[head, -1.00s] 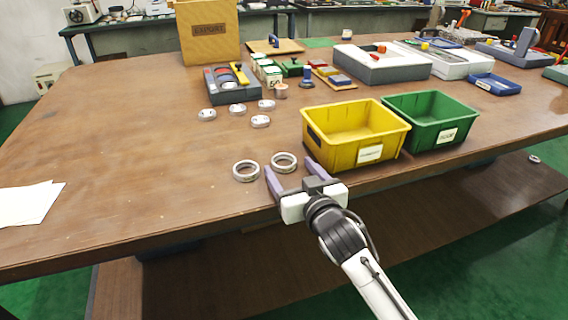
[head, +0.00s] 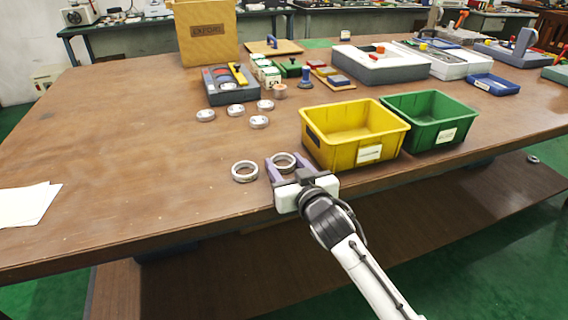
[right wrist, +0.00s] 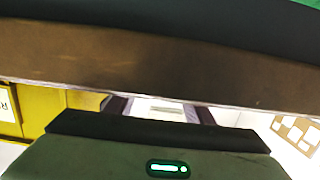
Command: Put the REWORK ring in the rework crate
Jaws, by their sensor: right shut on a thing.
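My right gripper (head: 284,170) is at the table's front edge, its fingers around a silver ring (head: 284,160) and shut on it. In the right wrist view the ring (right wrist: 165,109) shows pale and edge-on between the fingertips. A second silver ring (head: 245,171) lies flat just left of it. I cannot read the marking on either ring. An open yellow crate (head: 340,151) stands right of the gripper, with a white label too small to read in the head view; a letter R shows on its label in the right wrist view. My left gripper is out of view.
A green crate (head: 441,133) stands against the yellow crate's right side. Several more rings (head: 236,110) lie further back, before a grey tray (head: 232,93). White paper (head: 28,204) lies at the left. The table's left middle is clear.

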